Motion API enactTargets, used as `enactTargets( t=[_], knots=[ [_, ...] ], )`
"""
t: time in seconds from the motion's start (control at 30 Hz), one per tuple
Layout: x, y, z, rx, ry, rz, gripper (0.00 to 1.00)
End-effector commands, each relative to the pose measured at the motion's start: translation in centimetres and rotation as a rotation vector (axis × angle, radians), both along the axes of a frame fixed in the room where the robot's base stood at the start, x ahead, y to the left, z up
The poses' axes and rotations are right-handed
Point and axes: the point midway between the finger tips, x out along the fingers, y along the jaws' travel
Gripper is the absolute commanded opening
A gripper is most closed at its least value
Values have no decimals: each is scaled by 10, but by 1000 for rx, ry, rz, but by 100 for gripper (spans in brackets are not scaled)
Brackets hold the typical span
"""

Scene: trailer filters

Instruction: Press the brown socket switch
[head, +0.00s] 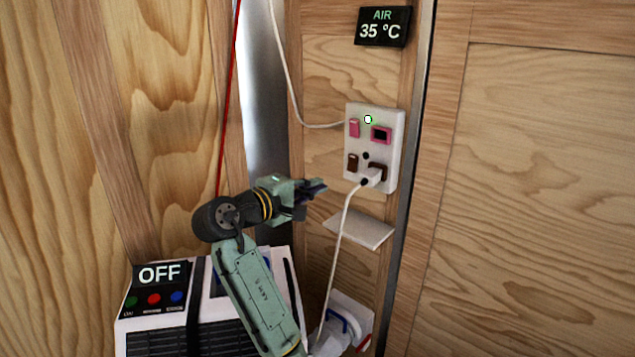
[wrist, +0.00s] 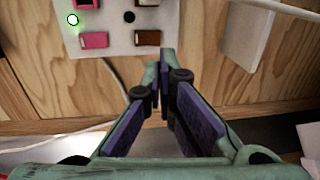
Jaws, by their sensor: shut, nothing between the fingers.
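The white socket panel (head: 394,152) is on the wooden wall in the head view. The brown switch (head: 353,162) is at its lower left, below a pink switch (head: 354,128). In the wrist view the brown switch (wrist: 147,38) shows uncovered, just up and left of my fingertips. My gripper (head: 322,187) is shut and empty. It is left of and a little below the brown switch, with a visible gap to the panel in the head view. The gripper (wrist: 164,58) also shows in the wrist view.
A white plug (head: 371,176) with a cable sits in the brown socket beside the switch. A small white shelf (head: 358,231) juts out below the panel. A machine with an OFF display (head: 160,274) stands below left. A temperature display (head: 383,26) hangs above.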

Motion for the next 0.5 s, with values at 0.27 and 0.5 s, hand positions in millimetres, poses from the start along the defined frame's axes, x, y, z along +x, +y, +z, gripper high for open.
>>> enactTargets(
  t=[0.27,0.5],
  knots=[
    [49,-37,-5,0,3,-5,0],
    [80,-60,-10,0,1,-3,0]
  ],
)
